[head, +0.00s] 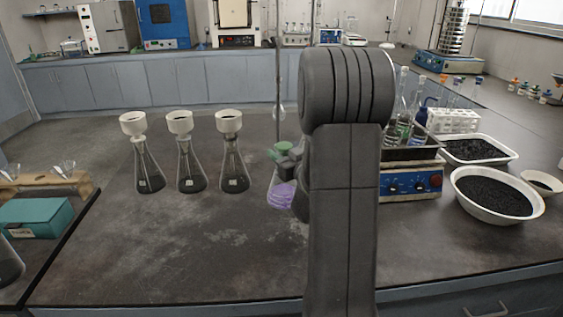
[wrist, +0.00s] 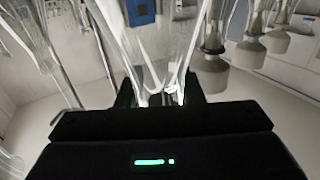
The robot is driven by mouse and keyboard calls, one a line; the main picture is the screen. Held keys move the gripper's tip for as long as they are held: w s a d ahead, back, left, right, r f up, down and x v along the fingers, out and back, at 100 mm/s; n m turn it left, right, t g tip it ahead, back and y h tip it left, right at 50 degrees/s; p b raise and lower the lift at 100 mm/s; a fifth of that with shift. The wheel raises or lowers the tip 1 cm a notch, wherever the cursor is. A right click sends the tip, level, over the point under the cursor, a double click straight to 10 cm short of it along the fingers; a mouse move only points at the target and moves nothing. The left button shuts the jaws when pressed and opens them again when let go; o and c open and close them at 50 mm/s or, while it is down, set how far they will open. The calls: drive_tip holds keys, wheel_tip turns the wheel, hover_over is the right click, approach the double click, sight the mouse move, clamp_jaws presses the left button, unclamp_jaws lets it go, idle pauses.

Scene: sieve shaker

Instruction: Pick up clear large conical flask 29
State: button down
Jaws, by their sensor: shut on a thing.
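My gripper (wrist: 163,92) is shut on a clear glass conical flask (wrist: 160,45). In the wrist view, its transparent walls rise between the two dark fingers. In the head view my gripper (head: 289,163) is partly hidden behind my arm. A conical flask with purple contents (head: 281,194) shows just below it, beside a thin metal stand rod (head: 278,75). I cannot tell whether that is the same flask that I hold. No number can be read on the held flask.
Several items crowd the bench (head: 170,255). Three conical flasks with white funnels (head: 184,165) stand to the left. Right of my arm are a blue heating unit (head: 412,182) with glassware, a white bowl of black granules (head: 493,195) and a tube rack (head: 453,120). The front middle is clear.

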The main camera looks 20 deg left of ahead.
drive_tip(key=shift+r+p, duration=0.6)
drive_tip(key=shift+r, duration=4.05)
wheel_tip(320, 180, up, 6)
drive_tip(key=p, duration=0.4)
drive_tip(key=shift+f, duration=0.2)
